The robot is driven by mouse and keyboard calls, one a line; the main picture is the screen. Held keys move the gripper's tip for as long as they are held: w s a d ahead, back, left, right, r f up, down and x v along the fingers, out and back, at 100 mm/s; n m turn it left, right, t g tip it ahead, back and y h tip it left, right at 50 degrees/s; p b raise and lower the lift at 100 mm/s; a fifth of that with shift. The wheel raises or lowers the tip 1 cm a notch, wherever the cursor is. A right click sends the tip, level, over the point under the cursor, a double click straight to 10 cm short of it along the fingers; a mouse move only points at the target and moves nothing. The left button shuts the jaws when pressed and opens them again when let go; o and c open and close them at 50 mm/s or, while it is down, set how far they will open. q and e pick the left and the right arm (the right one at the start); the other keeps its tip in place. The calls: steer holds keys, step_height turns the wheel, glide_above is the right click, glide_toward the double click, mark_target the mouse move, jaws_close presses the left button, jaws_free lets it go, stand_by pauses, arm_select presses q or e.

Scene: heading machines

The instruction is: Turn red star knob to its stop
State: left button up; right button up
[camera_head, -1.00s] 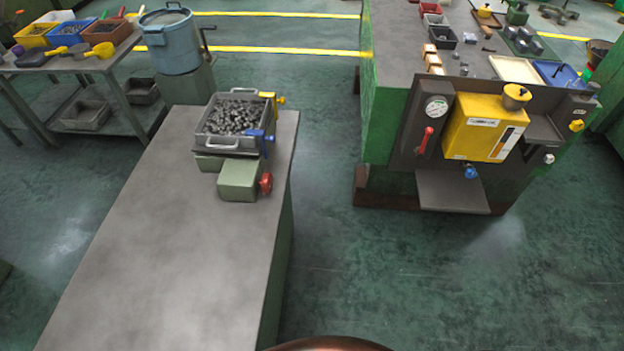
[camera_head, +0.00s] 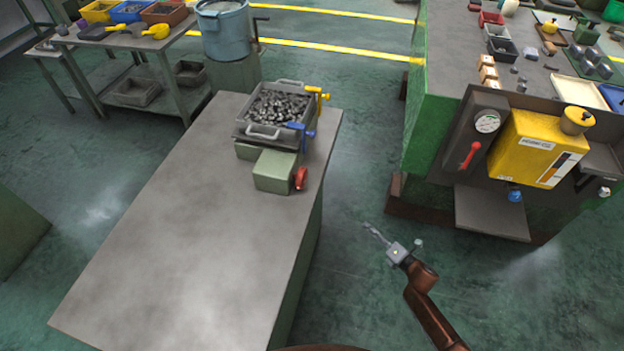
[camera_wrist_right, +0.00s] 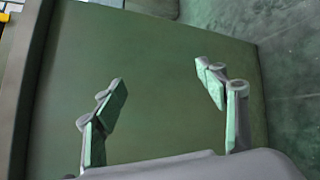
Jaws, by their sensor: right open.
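The red star knob (camera_head: 301,178) sits on the right side of a pale green block (camera_head: 274,170) on the grey bench, in the head view. My right gripper (camera_head: 372,231) is in the head view, over the floor to the right of the bench, apart from the knob and lower in the picture. In the right wrist view its fingers (camera_wrist_right: 168,105) are spread open with nothing between them, facing the green side of a bench. The knob does not show in the right wrist view. My left gripper is not in view.
A metal tray of small parts (camera_head: 263,134) stands behind the block, with a blue handle (camera_head: 300,136) and a yellow handle (camera_head: 318,94) near the knob. The grey bench top (camera_head: 190,240) is clear in front. A green machine (camera_head: 436,130) stands to the right.

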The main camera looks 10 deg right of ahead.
steer(key=w+a+r+n+y, duration=0.2)
steer(key=a+r+n, duration=0.25)
steer(key=r, duration=0.35)
steer(key=w+a+r+n+y, duration=0.3)
steer(key=r+n, duration=0.3)
steer(key=r, duration=0.2)
steer(key=n+g+y+b, duration=0.1)
steer(key=n+g+y, duration=0.45)
steer(key=n, duration=0.95)
glide_toward(306, 179)
steer(key=a, duration=0.2)
steer(key=shift+g+h, duration=0.25)
steer(key=shift+h, duration=0.1)
steer(key=x, duration=0.4)
steer(key=r+x, duration=0.1)
steer(key=x, duration=0.1)
steer(key=shift+w, duration=0.3)
steer(key=shift+x, duration=0.85)
steer(key=shift+d, duration=0.1)
steer(key=c, duration=1.2)
